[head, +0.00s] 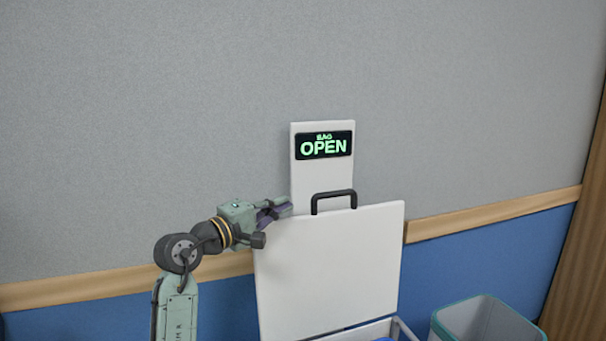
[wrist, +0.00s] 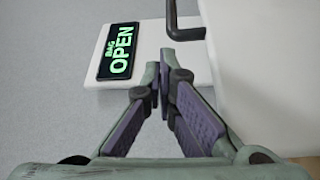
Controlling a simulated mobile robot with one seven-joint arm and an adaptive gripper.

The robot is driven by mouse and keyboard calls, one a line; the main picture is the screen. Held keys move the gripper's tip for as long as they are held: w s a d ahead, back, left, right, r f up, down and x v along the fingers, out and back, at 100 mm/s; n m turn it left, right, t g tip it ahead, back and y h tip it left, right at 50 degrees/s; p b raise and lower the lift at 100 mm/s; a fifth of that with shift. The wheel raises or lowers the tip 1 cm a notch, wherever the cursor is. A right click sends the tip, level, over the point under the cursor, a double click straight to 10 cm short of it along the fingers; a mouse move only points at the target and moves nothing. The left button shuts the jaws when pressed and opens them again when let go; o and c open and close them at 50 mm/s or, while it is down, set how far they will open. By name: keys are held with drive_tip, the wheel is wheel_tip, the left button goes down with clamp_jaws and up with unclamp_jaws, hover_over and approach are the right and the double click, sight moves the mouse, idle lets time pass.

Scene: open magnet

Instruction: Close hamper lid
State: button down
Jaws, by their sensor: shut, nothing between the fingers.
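The hamper lid (head: 330,270) is a white panel standing raised and open, with a black handle (head: 334,194) on its top edge. The lid also fills the right of the wrist view (wrist: 270,70), with the handle (wrist: 184,30) at the top. The hamper body (head: 378,331) shows only as a pale rim at the bottom of the head view. My gripper (head: 286,206) is shut and empty at the lid's upper left corner. In the wrist view its fingertips (wrist: 160,72) lie beside the lid's edge, below the handle. I cannot tell whether they touch the lid.
A white panel with a lit green "BAG OPEN" sign (head: 325,145) stands behind the lid against the grey wall. A grey bin with a teal rim (head: 484,318) stands at the right. A wooden rail (head: 495,213) crosses the wall. The space left of my arm is clear.

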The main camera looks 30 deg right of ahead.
drive_tip(key=shift+t, duration=0.3)
drive_tip(key=p+x, duration=0.1)
drive_tip(key=x, duration=0.2)
drive_tip(key=w+p+x, duration=0.1)
drive_tip(key=x, duration=0.2)
drive_tip(key=f+p+x, duration=0.1)
drive_tip(key=p+x, duration=0.1)
drive_tip(key=x, duration=0.1)
drive_tip(key=shift+w+d, duration=0.2)
drive_tip(key=shift+w, duration=0.15)
